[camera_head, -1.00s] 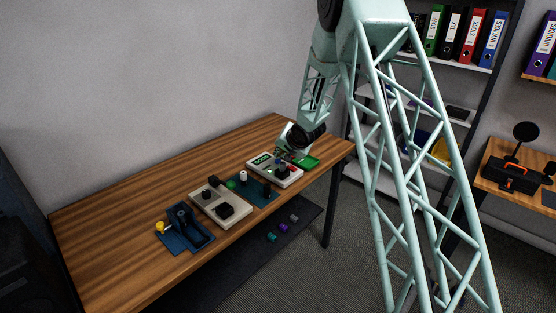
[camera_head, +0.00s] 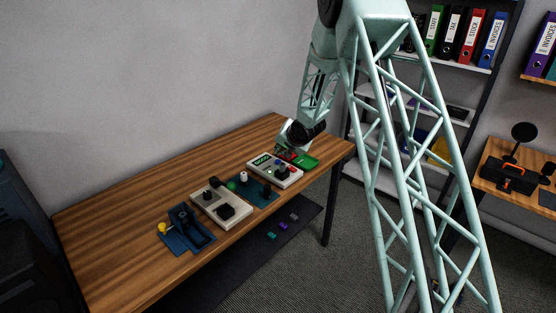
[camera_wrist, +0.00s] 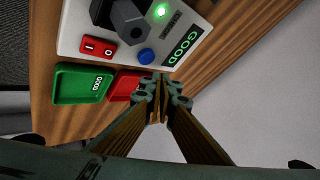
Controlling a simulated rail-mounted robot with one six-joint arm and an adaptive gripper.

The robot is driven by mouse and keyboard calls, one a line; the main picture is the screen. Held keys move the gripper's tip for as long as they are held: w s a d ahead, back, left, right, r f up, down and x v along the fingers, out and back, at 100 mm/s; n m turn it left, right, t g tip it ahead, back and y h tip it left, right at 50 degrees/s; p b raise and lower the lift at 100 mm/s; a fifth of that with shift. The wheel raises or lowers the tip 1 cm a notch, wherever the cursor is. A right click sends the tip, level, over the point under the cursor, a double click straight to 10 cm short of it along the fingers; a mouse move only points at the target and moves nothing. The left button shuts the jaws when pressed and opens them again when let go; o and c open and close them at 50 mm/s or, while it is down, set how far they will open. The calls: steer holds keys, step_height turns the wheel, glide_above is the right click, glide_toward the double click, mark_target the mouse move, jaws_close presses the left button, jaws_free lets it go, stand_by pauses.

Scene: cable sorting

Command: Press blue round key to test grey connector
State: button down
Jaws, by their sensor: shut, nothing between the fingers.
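The tester, a light-grey box (camera_head: 285,182), stands near the right end of the table. Its blue round key (camera_wrist: 146,56) shows uncovered in the wrist view, beside the display (camera_wrist: 183,49), which reads GOOD in green. A green lamp (camera_wrist: 161,11) is lit. A dark grey connector-like block (camera_wrist: 127,22) sits on the tester at the top of the wrist view, partly cut off; I cannot tell how it is seated. My gripper (camera_wrist: 161,85) is shut and empty, its fingertips beside the blue key in the picture and apart from it. It also shows in the head view (camera_head: 281,151).
A green tray (camera_wrist: 82,84) marked GOOD and a red tray (camera_wrist: 124,84) lie beside the tester. A red rocker switch (camera_wrist: 97,46) is on the box. Left along the table are a second grey box (camera_head: 232,217) and a blue fixture (camera_head: 181,238).

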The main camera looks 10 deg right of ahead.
mark_target(280, 161)
steer(key=shift+r+p, duration=1.6)
steer(key=shift+r, duration=0.05)
steer(key=s+d+r+n+g+h+b, duration=0.1)
steer(key=s+d+r+h, duration=0.1)
steer(key=s+r, duration=1.2)
steer(key=s+d+r+n+g+h+b, duration=0.1)
steer(key=s+d+r, duration=0.2)
steer(key=s+r, duration=1.05)
steer(key=s+a+r+n+g, duration=0.1)
steer(key=s+r, duration=0.2)
steer(key=s, duration=0.8)
steer(key=s+r+n, duration=0.1)
steer(key=s+r, duration=0.2)
steer(key=s, duration=0.8)
steer(key=s+a+f+n+g, duration=0.1)
steer(key=s+a, duration=0.1)
steer(key=s, duration=1.1)
steer(key=s+a+f+n+g+y+b, duration=0.1)
steer(key=s+a, duration=0.1)
steer(key=s, duration=1.1)
steer(key=shift+a+n, duration=0.25)
steer(key=shift+n, duration=0.05)
